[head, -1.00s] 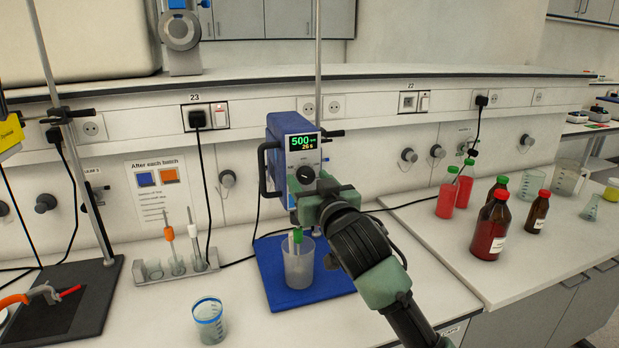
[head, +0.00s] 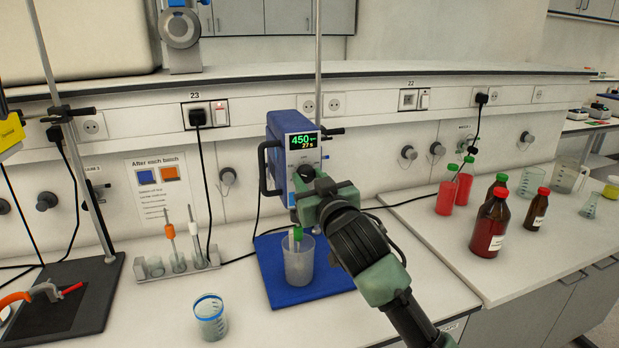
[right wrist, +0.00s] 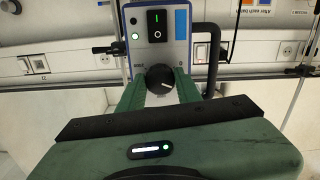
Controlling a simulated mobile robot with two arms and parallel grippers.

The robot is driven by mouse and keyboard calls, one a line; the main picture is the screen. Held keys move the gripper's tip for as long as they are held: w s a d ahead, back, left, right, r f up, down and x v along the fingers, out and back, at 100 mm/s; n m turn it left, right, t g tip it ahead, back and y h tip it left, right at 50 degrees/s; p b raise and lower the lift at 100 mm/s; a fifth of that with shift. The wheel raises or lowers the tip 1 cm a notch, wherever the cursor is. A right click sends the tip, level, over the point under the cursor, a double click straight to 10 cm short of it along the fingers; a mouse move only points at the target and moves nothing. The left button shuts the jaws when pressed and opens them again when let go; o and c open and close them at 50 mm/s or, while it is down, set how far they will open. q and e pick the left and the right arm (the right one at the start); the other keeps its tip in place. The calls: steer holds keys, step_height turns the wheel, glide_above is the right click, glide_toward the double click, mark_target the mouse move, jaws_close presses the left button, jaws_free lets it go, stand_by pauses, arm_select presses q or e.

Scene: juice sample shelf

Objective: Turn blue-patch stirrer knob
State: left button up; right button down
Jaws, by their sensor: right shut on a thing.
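The blue stirrer (head: 289,140) stands over a blue base plate (head: 329,291). Its green display reads 450, with 27 s in smaller yellow digits below. The black stirrer knob (head: 305,173) is on the front panel under the display. It also shows in the right wrist view (right wrist: 160,79), between my fingers, with its white mark pointing to the right. My right gripper (right wrist: 160,92) is shut on the knob from the front. In the head view my right gripper (head: 318,192) covers the lower front of the stirrer. My left gripper is not in view.
A beaker (head: 299,266) with a green-collared shaft in it stands on the base plate. A blue-rimmed beaker (head: 210,317) and a rack of electrodes (head: 177,268) are to the left. Red bottles (head: 490,225) stand on the right bench. A black cable runs behind.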

steer(key=n+p, duration=0.3)
steer(key=n, duration=0.3)
steer(key=shift+d+r, duration=0.1)
steer(key=shift+n+p, duration=1.3)
steer(key=shift+n, duration=1)
steer(key=c, duration=1)
jaws_free()
steer(key=shift+o, duration=0.2)
steer(key=shift+s, duration=0.1)
steer(key=shift+s+d, duration=0.1)
steer(key=shift+s, duration=0.15)
steer(key=b+v, duration=0.2)
steer(key=v, duration=0.5)
steer(key=shift+b, duration=0.3)
